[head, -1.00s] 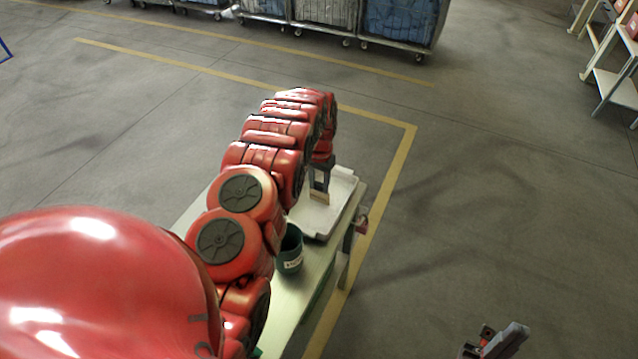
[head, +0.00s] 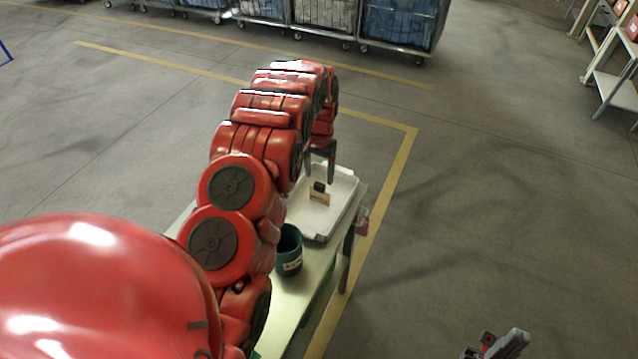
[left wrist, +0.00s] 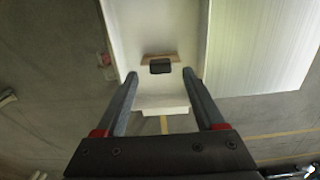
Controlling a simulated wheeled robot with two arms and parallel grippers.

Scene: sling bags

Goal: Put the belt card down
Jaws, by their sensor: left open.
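The belt card (head: 319,198) is a small tan card with a black clip on its upper part. It sits in the white tray (head: 345,187) on the table; it also shows in the left wrist view (left wrist: 160,66) between and beyond my fingertips. I cannot tell whether it stands or leans. My left gripper (head: 319,178) is open and empty just above the card, apart from it. My right gripper (head: 497,344) is at the bottom right edge, away from the table, partly cut off; its jaws are unclear.
A dark green cup (head: 289,250) with a white label stands on the table (head: 312,287) in front of the tray. Wheeled carts (head: 400,25) stand far back and a shelf rack (head: 612,85) is at the far right. The floor at right is clear.

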